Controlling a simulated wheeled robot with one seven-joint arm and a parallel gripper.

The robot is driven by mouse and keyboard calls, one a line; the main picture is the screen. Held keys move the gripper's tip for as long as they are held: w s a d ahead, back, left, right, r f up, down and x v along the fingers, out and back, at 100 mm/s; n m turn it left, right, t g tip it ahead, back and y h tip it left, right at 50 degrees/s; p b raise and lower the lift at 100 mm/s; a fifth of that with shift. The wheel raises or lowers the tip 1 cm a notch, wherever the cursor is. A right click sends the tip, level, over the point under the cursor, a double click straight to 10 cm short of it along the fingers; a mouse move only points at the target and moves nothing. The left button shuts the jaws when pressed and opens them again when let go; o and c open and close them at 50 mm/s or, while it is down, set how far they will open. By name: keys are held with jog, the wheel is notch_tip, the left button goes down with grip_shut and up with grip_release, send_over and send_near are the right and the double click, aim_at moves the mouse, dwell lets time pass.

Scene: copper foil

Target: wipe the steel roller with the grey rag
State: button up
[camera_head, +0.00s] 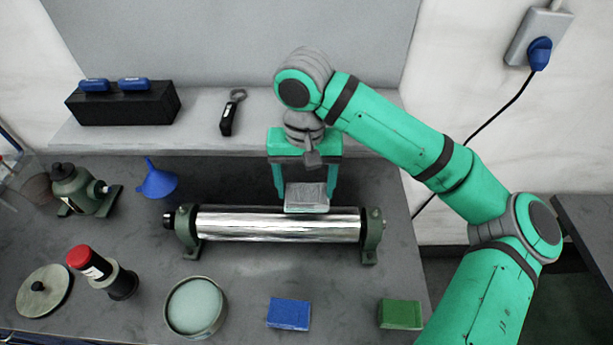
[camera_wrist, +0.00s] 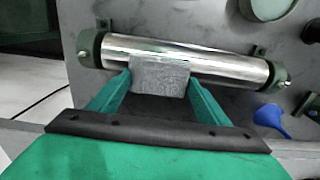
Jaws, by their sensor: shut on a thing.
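The steel roller (camera_head: 255,224) is a shiny cylinder lying level between two dark green end brackets on the dark bench. It also shows in the wrist view (camera_wrist: 220,68). My gripper (camera_head: 306,195) is shut on the grey rag (camera_head: 306,197), a small folded block between its fingers. In the wrist view the rag (camera_wrist: 160,76) overlaps the roller's near edge, left of its middle. In the head view it sits at the roller's back edge, right of the middle. Whether it presses on the roller or hovers just above it, I cannot tell.
A blue funnel (camera_head: 157,181) and a green motor-like device (camera_head: 78,190) stand left of the roller. A round dish (camera_head: 195,306), a blue block (camera_head: 288,313) and a green block (camera_head: 400,314) lie in front. A red-capped bottle (camera_head: 92,263) stands front left. A raised shelf (camera_head: 200,140) runs behind.

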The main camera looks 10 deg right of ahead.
jog(key=shift+r, duration=1.35)
